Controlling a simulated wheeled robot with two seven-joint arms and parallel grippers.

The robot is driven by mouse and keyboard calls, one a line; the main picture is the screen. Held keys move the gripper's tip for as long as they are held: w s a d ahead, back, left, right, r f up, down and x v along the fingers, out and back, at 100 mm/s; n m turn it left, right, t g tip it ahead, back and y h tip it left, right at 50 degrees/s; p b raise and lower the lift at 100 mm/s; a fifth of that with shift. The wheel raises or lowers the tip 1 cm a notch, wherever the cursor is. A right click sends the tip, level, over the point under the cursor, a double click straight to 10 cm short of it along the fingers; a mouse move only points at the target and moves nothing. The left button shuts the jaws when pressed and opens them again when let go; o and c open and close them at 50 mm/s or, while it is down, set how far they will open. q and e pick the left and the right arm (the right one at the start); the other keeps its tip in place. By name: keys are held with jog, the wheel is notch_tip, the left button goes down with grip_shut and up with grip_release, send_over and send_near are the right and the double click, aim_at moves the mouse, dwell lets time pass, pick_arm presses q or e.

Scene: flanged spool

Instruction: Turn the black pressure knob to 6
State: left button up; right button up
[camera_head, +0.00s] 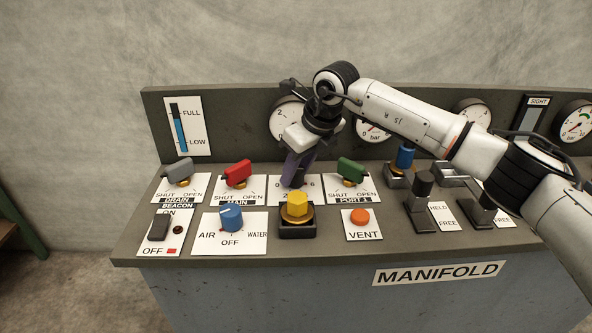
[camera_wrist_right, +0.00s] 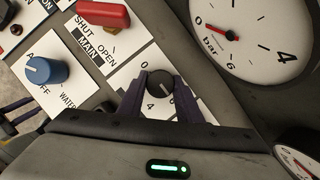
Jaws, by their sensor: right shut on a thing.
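The black knob (camera_wrist_right: 160,84) shows in the right wrist view on a white plate marked with numbers, with 0, 4 and 6 readable around it. A pale mark on the knob's top is small, and I cannot tell exactly which number it points to. My right gripper (camera_wrist_right: 160,92) is shut on the knob, one dark purple finger on each side. In the head view the right gripper (camera_head: 297,172) reaches down to the plate (camera_head: 281,197) and hides the knob.
A red MAIN handle (camera_head: 237,174) stands left of the knob and a green PORT 1 handle (camera_head: 350,171) right. A blue selector (camera_head: 231,218) is front left.

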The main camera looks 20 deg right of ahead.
dwell(0.6)
jog(key=o, duration=1)
jog(key=shift+o, duration=0.2)
jog(key=shift+r, duration=0.1)
jog(key=v, duration=1)
jog(key=shift+r, duration=0.1)
